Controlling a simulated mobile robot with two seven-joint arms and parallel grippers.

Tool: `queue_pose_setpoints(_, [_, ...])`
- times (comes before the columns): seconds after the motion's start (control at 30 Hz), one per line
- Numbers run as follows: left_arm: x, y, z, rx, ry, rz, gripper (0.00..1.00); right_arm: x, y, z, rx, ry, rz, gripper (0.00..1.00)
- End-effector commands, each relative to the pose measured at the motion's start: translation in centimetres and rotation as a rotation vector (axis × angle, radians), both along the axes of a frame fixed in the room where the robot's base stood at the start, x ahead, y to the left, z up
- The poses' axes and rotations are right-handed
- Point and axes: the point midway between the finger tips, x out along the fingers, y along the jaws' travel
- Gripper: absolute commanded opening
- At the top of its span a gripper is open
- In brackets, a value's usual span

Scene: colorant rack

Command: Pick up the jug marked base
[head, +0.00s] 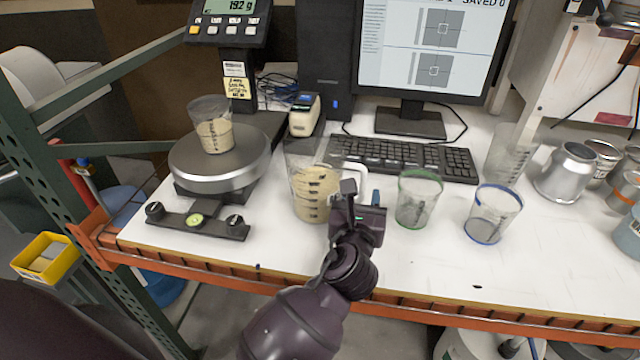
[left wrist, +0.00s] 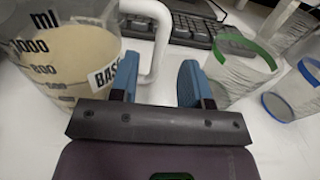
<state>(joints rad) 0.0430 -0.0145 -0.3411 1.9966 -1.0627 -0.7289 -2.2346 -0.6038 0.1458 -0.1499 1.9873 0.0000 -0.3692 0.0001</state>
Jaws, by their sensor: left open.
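The jug marked base (head: 315,194) stands upright on the white bench, a clear measuring jug partly filled with cream liquid. In the left wrist view the jug (left wrist: 70,60) shows its scale and a "BAS…" label, with a white handle (left wrist: 160,45) on its right side. My left gripper (head: 362,193) is at the handle side of the jug. In the left wrist view its blue fingertips (left wrist: 158,82) are apart, with the handle's lower part showing between them, not clamped. The gripper hides part of the handle in the head view. My right gripper is not in view.
A green-rimmed cup (head: 419,200) stands close right of the gripper, with a blue-rimmed cup (head: 493,215) beyond. A scale (head: 220,165) carrying a cup (head: 213,130) is at left. A keyboard (head: 400,158) lies behind.

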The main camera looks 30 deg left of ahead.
Motion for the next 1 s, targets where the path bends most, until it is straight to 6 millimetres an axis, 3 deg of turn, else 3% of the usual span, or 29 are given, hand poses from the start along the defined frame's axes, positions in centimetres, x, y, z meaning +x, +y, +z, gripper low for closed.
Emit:
queue_pose_setpoints(0.3, [3.9,1.1,0.0,0.0,0.0,-0.001,0.43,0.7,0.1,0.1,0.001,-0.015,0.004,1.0])
queue_pose_setpoints(0.63, [4.4,1.3,0.1,-0.001,0.001,-0.001,0.43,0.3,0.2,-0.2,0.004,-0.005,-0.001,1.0])
queue_pose_setpoints(0.9, [4.4,1.3,0.1,-0.001,0.001,-0.001,0.02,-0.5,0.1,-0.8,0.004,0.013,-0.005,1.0])
queue_pose_setpoints(1.0, [4.4,1.3,0.1,-0.001,0.001,-0.001,0.0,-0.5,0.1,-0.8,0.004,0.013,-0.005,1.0])
